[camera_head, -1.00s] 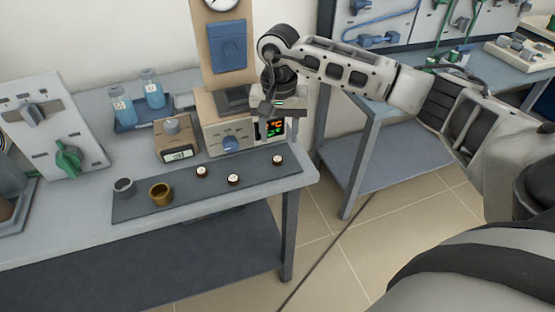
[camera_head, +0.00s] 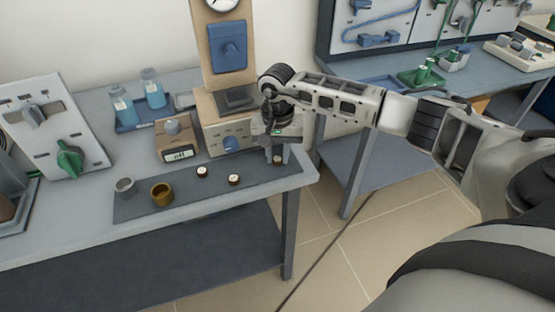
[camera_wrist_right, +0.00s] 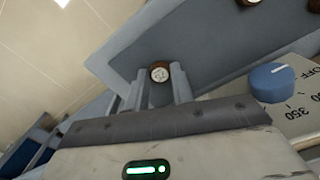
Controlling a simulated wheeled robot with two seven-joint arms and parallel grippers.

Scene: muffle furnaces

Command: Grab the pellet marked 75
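Three small brown pellets with pale marked tops are on a dark mat (camera_head: 210,194): a left one (camera_head: 202,172), a middle one (camera_head: 233,180) and a right one (camera_head: 278,160). Their marks are too small or blurred to read. My right gripper (camera_head: 277,156) points down over the right pellet, with its fingers open. In the right wrist view, that pellet (camera_wrist_right: 159,72) shows between the two fingertips (camera_wrist_right: 156,80), with a gap to each side. I cannot tell whether the fingers touch the mat. My left gripper is not in view.
A furnace with a blue knob (camera_head: 232,143) stands close behind the gripper. A small box reading "off" (camera_head: 178,150), a grey cup (camera_head: 124,186) and a brass cup (camera_head: 161,193) are further left. The table's right edge is close to the right pellet.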

